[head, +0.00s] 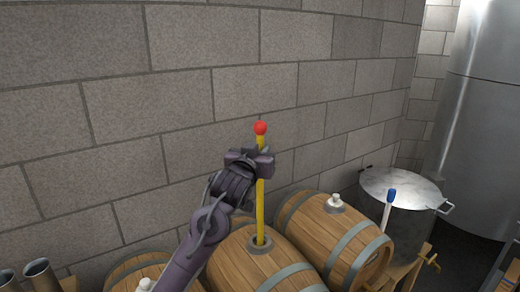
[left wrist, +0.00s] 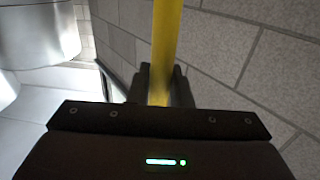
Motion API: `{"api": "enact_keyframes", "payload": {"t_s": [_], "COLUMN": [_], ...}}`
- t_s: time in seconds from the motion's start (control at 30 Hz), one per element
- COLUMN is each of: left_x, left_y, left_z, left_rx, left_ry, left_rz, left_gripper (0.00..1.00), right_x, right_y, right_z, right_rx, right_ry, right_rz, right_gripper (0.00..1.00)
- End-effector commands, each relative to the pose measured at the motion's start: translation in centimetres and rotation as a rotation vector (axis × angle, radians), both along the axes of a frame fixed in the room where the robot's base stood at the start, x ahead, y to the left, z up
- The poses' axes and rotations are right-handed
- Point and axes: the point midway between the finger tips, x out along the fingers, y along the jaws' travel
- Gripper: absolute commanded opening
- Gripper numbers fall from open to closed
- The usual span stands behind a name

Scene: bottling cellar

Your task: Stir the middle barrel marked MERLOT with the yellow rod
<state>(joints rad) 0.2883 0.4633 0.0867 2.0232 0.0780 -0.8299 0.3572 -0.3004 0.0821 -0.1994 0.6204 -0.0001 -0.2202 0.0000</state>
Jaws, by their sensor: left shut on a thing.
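The yellow rod (head: 260,205) with a red ball on top stands upright in the head view. Its lower end goes into the dark bung hole of the middle barrel (head: 230,268); the part inside is hidden. My left gripper (head: 262,164) is shut on the rod a little below the red ball, well above the barrel. In the left wrist view the yellow rod (left wrist: 166,45) runs between the fingers. No MERLOT marking is readable from here. My right gripper is in neither view.
A barrel with a white bung (head: 337,201) lies to the right, and another barrel (head: 125,270) to the left. A steel pot (head: 400,205) with a blue-topped object stands further right, before a tall steel tank (head: 482,110). A grey block wall (head: 110,100) rises close behind the barrels.

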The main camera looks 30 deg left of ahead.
Motion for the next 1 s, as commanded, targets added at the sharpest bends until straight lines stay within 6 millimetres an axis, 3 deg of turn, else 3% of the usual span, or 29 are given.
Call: {"api": "enact_keyframes", "payload": {"t_s": [0.33,1.0], "left_x": [0.0,0.0], "left_y": [0.0,0.0], "left_z": [-0.2,-3.6], "left_rx": [0.000,0.001], "left_ry": [0.000,-0.001], "left_rz": [0.000,0.000], "left_gripper": [0.00,0.00], "right_x": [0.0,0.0], "right_y": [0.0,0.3], "right_z": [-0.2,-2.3], "right_rx": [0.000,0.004], "right_ry": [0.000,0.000], "right_rz": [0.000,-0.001], "right_gripper": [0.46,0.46]}}
